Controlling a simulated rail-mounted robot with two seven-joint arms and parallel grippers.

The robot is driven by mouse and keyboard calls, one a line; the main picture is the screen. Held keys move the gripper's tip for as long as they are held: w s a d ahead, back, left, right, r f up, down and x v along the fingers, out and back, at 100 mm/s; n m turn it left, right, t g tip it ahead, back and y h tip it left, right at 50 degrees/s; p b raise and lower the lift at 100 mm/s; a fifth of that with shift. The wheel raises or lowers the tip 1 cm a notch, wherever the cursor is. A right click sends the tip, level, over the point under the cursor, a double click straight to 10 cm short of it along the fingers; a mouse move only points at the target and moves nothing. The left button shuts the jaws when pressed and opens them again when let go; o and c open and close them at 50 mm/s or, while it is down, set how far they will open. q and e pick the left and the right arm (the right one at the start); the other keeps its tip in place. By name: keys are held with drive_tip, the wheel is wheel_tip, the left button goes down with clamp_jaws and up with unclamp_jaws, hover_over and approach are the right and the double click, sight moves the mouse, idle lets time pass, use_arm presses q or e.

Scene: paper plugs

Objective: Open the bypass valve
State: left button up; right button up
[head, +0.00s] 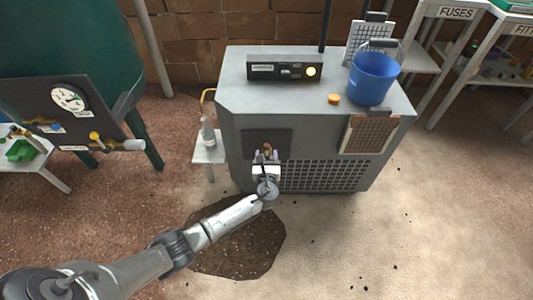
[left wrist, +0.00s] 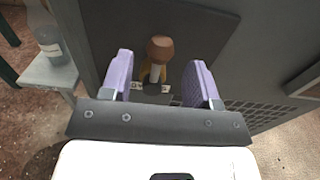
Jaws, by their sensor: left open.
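A lever with a brown knob (left wrist: 160,50) and a pale stem stands out from a dark panel (left wrist: 205,25) on the grey cabinet's front. A small label, mostly hidden, sits at its base; I cannot read it as the bypass valve. In the head view the brown knob (head: 267,147) shows just beyond my left gripper (head: 265,155). In the left wrist view my left gripper (left wrist: 160,66) is open, its purple fingers on either side of the lever, with gaps on both sides. My right gripper is not in view.
The grey cabinet (head: 228,130) carries a blue bucket (head: 374,80), an orange cap (head: 334,98) and a black control box (head: 284,68). A side shelf holds a bottle (head: 208,134). A gauge panel with a yellow valve (head: 95,137) stands left. A dark stain marks the floor.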

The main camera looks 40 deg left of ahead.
sight(267, 150)
use_arm(q)
drive_tip(key=shift+b+x, duration=0.55)
drive_tip(key=shift+x, duration=1.05)
drive_tip(key=shift+d, duration=0.1)
drive_tip(key=c, duration=0.7)
drive_tip(key=shift+o, duration=0.2)
